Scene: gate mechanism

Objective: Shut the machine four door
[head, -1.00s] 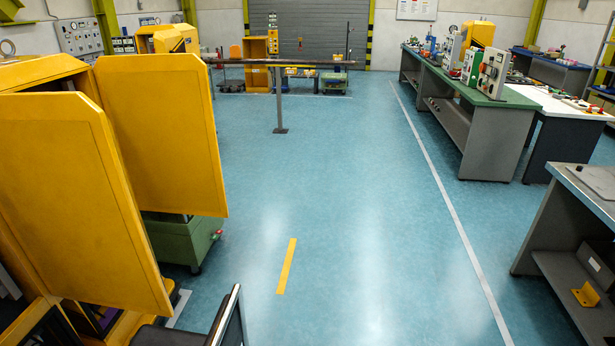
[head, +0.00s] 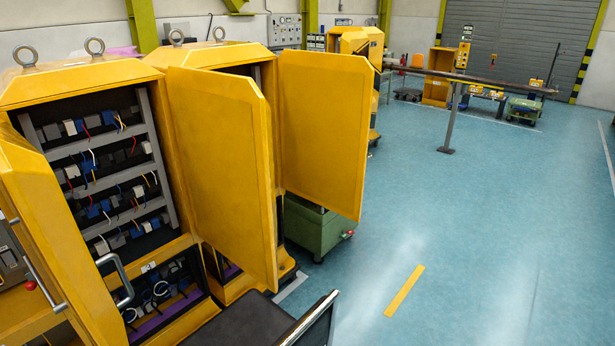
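The near yellow cabinet (head: 176,249) carries a small white label that seems to read 4 (head: 147,267). Its front is open, showing shelves of blue and grey parts with coloured wires (head: 95,150). A yellow door with metal handles (head: 60,250) stands swung out at the lower left, partly cut off by the frame edge. A second yellow door panel (head: 222,165) stands open to the right of the shelves. I cannot tell whether it hangs on this cabinet or the one behind. My gripper is not in view.
Another open yellow door (head: 322,130) stands at the cabinet behind, with a green wheeled unit (head: 315,228) below it. A long rail on a post (head: 450,125) crosses farther back. Blue floor (head: 480,240) to the right is clear, with a yellow strip (head: 404,291).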

